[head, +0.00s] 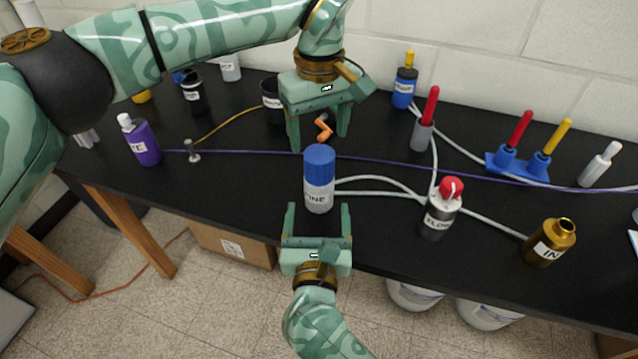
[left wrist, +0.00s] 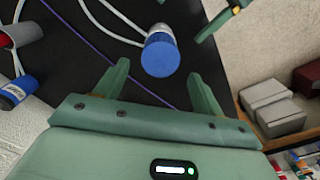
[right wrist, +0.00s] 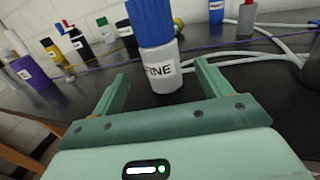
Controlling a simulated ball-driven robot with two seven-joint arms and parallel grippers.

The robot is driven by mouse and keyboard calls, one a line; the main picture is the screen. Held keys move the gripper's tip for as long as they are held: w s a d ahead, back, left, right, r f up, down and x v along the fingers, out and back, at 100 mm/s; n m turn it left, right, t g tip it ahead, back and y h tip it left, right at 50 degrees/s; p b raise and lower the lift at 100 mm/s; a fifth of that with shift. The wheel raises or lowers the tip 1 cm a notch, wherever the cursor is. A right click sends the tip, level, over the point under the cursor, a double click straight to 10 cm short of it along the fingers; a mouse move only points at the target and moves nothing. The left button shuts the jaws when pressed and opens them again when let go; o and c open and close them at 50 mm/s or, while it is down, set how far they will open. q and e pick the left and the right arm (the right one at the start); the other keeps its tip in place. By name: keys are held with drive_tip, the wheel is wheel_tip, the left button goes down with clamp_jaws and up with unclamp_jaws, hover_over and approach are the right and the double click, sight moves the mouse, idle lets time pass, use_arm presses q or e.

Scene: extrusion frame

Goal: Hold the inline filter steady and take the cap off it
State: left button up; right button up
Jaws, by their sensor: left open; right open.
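The inline filter (head: 319,196), a grey-white cylinder with a black-on-white label reading "INE" in the head view, stands upright near the table's front edge. Its blue cap (head: 320,160) is on top; the cap also shows in the left wrist view (left wrist: 160,56). The right wrist view shows the filter's label as "FINE" (right wrist: 160,72). My left gripper (head: 320,142) is open and empty, pointing down above and behind the cap. My right gripper (head: 318,207) is open in front of the filter, with its fingers pointing at the body, apart from it.
White tubes (head: 385,182) run right from the filter to a red-topped canister (head: 440,215). A brass "IN" fitting (head: 550,245) stands right of that. A purple bottle (head: 144,142) stands left. An orange bent piece (head: 323,127) shows between my left fingers. A purple cord crosses behind the filter.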

sight(319, 153)
drive_tip(key=w, duration=0.9)
drive_tip(key=shift+w+d, duration=0.15)
drive_tip(key=shift+w, duration=0.05)
use_arm(q)
drive_tip(key=shift+s, duration=0.1)
drive_tip(key=shift+r, duration=0.1)
use_arm(e)
clamp_jaws()
use_arm(q)
drive_tip(key=shift+f, duration=4.05)
